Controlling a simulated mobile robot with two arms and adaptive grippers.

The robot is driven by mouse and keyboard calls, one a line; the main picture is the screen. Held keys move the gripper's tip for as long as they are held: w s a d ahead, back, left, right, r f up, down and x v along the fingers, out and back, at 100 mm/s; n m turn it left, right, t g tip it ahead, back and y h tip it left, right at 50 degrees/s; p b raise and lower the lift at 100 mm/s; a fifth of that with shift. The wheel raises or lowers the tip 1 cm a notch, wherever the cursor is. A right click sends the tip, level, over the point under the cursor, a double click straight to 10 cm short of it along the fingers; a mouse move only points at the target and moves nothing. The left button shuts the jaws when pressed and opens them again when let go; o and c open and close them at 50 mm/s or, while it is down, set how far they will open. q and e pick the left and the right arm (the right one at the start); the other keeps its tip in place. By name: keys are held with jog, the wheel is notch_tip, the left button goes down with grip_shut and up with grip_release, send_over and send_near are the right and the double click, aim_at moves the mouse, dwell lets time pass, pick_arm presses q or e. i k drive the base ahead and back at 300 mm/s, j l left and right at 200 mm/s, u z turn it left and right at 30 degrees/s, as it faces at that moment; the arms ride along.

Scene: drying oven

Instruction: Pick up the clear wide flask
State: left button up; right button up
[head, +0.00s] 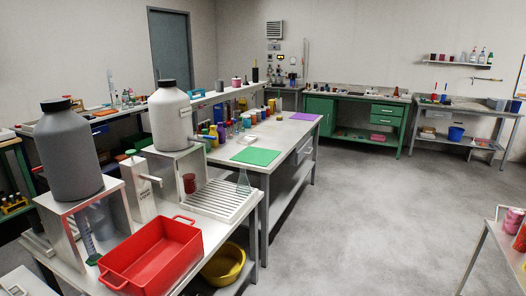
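A clear conical flask (243,184) stands at the right end of the white slatted rack (208,207) on the near bench. It is see-through and its outline is faint. It is the only clear flask I can make out well; small glassware farther back on the bench is too small to tell apart. Neither of my grippers shows in the head view.
A red tray (150,262), a grey jug on a stand (70,150) and a second pale jug (171,115) crowd the near bench. A yellow bowl (223,265) is below. A green mat (256,156) lies behind the rack. The floor (360,225) at right is clear.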

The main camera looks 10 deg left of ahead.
aim_at(243, 188)
jog(key=i+u, duration=0.25)
jog(key=i, duration=0.2)
jog(key=i+u, duration=0.2)
jog(key=i, duration=0.3)
jog(key=i+l+u, duration=0.25)
jog(key=i, duration=0.2)
jog(key=i+l+u, duration=0.2)
jog(key=i, duration=0.25)
